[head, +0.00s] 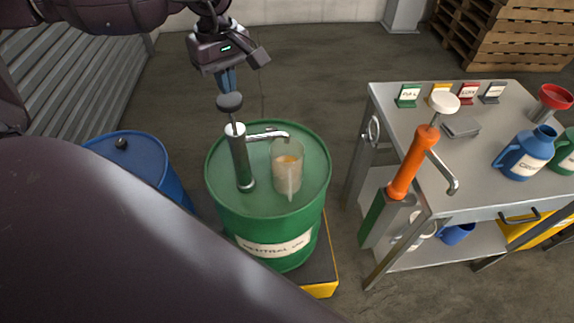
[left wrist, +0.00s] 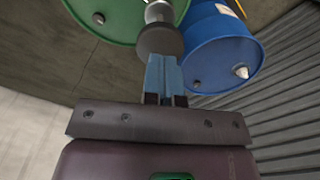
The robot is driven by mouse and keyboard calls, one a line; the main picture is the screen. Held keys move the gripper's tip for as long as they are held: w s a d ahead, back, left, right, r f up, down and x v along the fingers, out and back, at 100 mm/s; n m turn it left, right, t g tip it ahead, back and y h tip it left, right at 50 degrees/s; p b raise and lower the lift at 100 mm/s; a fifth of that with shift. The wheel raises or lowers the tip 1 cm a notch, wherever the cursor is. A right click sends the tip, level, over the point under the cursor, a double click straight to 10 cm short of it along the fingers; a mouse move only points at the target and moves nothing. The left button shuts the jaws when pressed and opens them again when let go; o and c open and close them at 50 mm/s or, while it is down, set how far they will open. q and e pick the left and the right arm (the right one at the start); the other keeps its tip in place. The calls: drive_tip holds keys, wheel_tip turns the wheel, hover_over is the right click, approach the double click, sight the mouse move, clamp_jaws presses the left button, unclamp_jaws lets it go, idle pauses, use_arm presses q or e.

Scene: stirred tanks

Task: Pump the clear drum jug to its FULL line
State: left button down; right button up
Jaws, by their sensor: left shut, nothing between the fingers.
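A clear jug (head: 287,166) stands upright on the green drum (head: 220,180), under the spout of the drum's pump. It holds some amber liquid low down; I cannot read a FULL line on it. In the left wrist view the shut fingers (left wrist: 164,72) point at the knob (left wrist: 160,41); contact is unclear. My right gripper is not in view.
A blue drum (head: 140,158) stands left of the green drum. A grey metal table (head: 400,98) at right carries small labelled cards, a blue jug (head: 525,152) and a red funnel (head: 552,100). An orange pump (head: 413,160) hangs at its left edge. Pallets (head: 515,35) stand behind.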

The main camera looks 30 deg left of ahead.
sight(229, 99)
use_arm(q)
drive_tip(key=shift+f+b, duration=1.65)
drive_tip(key=shift+f, duration=2.25)
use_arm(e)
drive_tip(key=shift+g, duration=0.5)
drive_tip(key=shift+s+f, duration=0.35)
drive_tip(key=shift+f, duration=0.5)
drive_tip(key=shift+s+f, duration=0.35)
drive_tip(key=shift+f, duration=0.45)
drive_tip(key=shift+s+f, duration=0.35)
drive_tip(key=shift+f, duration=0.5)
use_arm(q)
drive_tip(key=shift+r+p, duration=1.2)
drive_tip(key=shift+r, duration=2.75)
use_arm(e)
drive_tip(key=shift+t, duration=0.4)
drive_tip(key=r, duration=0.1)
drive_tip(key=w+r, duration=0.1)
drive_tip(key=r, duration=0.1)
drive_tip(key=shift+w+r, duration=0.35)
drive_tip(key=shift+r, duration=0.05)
